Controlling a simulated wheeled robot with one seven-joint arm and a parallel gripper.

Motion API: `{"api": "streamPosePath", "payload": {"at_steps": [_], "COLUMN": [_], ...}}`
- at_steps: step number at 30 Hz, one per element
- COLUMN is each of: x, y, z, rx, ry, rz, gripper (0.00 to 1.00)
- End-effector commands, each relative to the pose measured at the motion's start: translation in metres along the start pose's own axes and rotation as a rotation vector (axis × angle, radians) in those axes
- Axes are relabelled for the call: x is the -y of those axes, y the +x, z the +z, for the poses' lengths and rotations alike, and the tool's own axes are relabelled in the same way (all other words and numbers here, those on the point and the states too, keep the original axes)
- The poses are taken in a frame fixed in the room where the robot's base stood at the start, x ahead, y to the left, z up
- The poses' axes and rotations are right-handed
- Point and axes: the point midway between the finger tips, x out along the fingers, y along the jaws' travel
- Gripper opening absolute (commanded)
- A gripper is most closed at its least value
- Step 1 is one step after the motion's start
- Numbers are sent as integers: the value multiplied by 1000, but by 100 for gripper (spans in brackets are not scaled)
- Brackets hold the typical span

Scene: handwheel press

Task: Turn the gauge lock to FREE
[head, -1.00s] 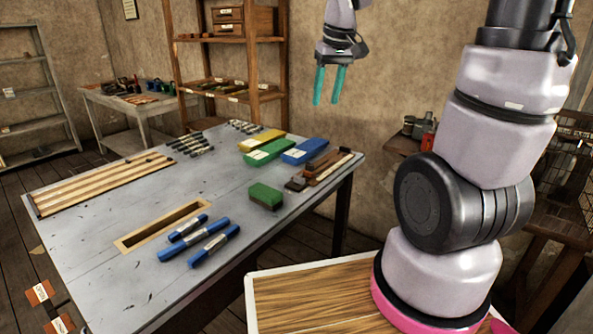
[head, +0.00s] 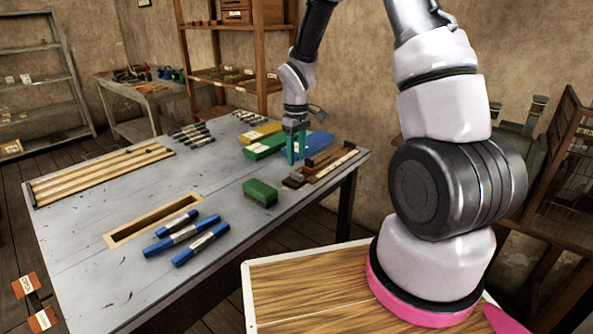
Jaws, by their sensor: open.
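My gripper (head: 296,150) has teal fingers and points down at the far right part of the grey table, in front of the blue box and beside the long green box. It is open; nothing shows between the fingers. I cannot make out a gauge lock for certain. Two orange-brown plates with white labels, an upper one (head: 26,286) and a lower one (head: 42,319), show at the bottom left, joined to a dark part beside the table. Their lettering is too small to read surely. My gripper is far from them.
The grey table (head: 100,235) carries a slatted wooden rack (head: 105,171), blue-ended rods (head: 180,234), a framed slot (head: 150,220), a green block (head: 260,193), a long green box (head: 264,144), a blue box (head: 319,141) and brown bars (head: 325,162). The table's left front is mostly clear.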

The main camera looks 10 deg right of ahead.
Motion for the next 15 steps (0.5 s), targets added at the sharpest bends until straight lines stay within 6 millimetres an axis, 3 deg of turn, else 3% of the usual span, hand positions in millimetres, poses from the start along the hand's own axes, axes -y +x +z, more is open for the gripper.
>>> {"api": "streamPosePath", "payload": {"at_steps": [6, 15], "x": [0, 0], "y": [38, 55], "z": [1, 0], "rx": [3, 0], "ry": [0, 1], "rz": [-1, 1], "gripper": [48, 48]}}
